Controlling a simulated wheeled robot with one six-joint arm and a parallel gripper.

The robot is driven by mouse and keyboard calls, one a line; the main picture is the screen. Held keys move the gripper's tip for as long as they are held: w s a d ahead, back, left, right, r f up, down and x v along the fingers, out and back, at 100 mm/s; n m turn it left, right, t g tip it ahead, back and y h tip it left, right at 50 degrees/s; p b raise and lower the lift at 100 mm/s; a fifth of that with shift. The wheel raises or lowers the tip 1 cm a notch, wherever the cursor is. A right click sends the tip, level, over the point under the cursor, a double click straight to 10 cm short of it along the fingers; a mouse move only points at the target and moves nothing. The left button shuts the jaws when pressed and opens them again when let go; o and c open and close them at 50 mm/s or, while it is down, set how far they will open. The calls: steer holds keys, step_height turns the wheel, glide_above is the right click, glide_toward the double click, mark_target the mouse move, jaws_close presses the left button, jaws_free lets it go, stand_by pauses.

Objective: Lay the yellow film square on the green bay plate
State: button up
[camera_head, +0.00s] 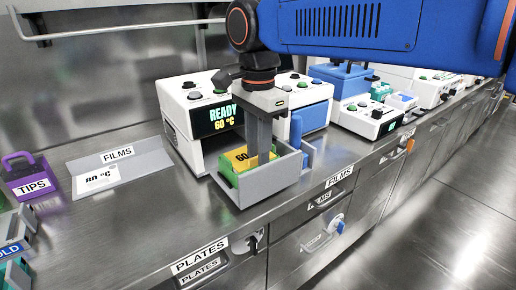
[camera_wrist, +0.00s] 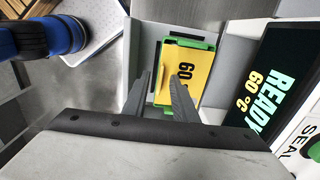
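The yellow film square (camera_head: 240,157), marked 60, lies over the green bay plate (camera_head: 228,171) in the open grey drawer of the device reading READY 60 °C. In the wrist view the film (camera_wrist: 189,68) covers most of the plate, whose green edge (camera_wrist: 190,43) shows along the far side and a little at the near side. The film looks slightly turned against the plate. My gripper (camera_wrist: 162,78) is over the film with its fingers apart, and yellow shows between them. Whether the fingertips touch the film cannot be told.
The sealing device (camera_head: 212,118) stands right behind the drawer (camera_head: 272,184). A FILMS holder (camera_head: 135,164) with a white 80 °C film (camera_head: 97,178) and a purple TIPS box (camera_head: 30,183) are at left. More instruments line the bench at right. The bench front is clear.

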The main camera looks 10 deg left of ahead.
step_height(320, 180, up, 17)
steer(key=shift+r, duration=0.2)
stand_by(0.6)
steer(key=d+f+n+t, duration=0.1)
steer(key=d+f, duration=0.3)
steer(key=d, duration=0.5)
steer(key=w+d+f+n+y, duration=0.15)
steer(key=d+f, duration=0.25)
steer(key=d, duration=0.4)
steer(key=d+f+n+t+h, duration=0.1)
steer(key=d+f, duration=0.3)
steer(key=d, duration=0.5)
steer(key=s+d+f+n+t, duration=0.1)
steer(key=s+d+f, duration=0.3)
steer(key=f, duration=0.3)
steer(key=s+d+f+n+t, duration=0.1)
steer(key=s+d+f+n, duration=0.1)
steer(key=s+d+f, duration=0.2)
steer(key=s+d+f+n, duration=0.1)
steer(key=s+d+f, duration=0.2)
steer(key=d+f, duration=0.5)
step_height(320, 180, down, 2)
steer(key=shift+s+f+t, duration=0.1)
steer(key=shift+s+t, duration=0.3)
